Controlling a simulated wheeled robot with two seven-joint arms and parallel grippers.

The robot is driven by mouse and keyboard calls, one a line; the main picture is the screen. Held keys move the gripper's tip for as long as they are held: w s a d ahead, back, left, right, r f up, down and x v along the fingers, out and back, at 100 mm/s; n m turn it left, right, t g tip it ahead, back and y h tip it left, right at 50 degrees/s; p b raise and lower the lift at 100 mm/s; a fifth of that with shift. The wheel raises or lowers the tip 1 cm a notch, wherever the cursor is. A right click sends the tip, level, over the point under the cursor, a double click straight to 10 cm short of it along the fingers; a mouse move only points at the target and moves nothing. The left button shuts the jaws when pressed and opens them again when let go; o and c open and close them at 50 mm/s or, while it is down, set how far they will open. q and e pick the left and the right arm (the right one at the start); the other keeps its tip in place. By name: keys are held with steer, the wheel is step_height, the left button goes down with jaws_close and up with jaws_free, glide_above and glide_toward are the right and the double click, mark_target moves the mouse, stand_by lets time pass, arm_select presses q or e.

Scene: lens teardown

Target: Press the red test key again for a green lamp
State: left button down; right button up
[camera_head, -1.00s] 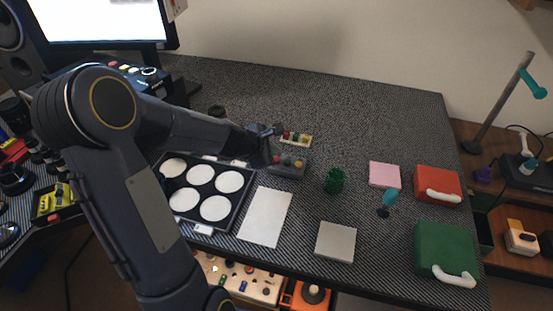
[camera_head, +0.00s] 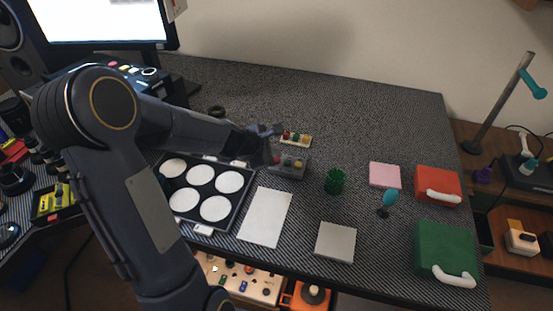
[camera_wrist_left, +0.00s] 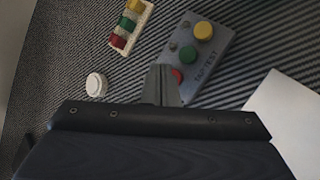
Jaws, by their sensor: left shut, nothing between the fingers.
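A grey test box (camera_head: 291,171) lies on the table in the head view. In the wrist view, the box (camera_wrist_left: 208,62) carries a yellow key (camera_wrist_left: 203,30), a green key (camera_wrist_left: 187,54) and a red key (camera_wrist_left: 176,76). My left gripper (camera_wrist_left: 163,75) is shut and empty, its tip beside the red key and partly covering it. I cannot tell whether they touch. In the head view the left gripper (camera_head: 268,143) is at the box's left end. A pale strip (camera_head: 308,142) with red, green and yellow lamps lies behind the box. I cannot tell whether any lamp is lit.
A tray (camera_head: 240,193) with several white discs and a white sheet (camera_head: 266,216) lie in front. A green cup (camera_head: 335,181) stands right of the box. A white round piece (camera_wrist_left: 96,84) lies near the gripper. Red (camera_head: 430,178) and green (camera_head: 447,240) boxes stand at right.

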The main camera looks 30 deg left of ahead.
stand_by(0.4)
arm_select(q)
steer(key=shift+f+b, duration=0.45)
steer(key=shift+b, duration=0.05)
steer(key=shift+f+b, duration=0.4)
stand_by(0.4)
steer(key=shift+r, duration=0.15)
stand_by(0.3)
steer(key=shift+r+p, duration=0.7)
steer(key=shift+p, duration=0.1)
steer(key=shift+r, duration=0.1)
step_height(320, 180, up, 5)
steer(key=p, duration=0.4)
steer(key=shift+p, duration=0.4)
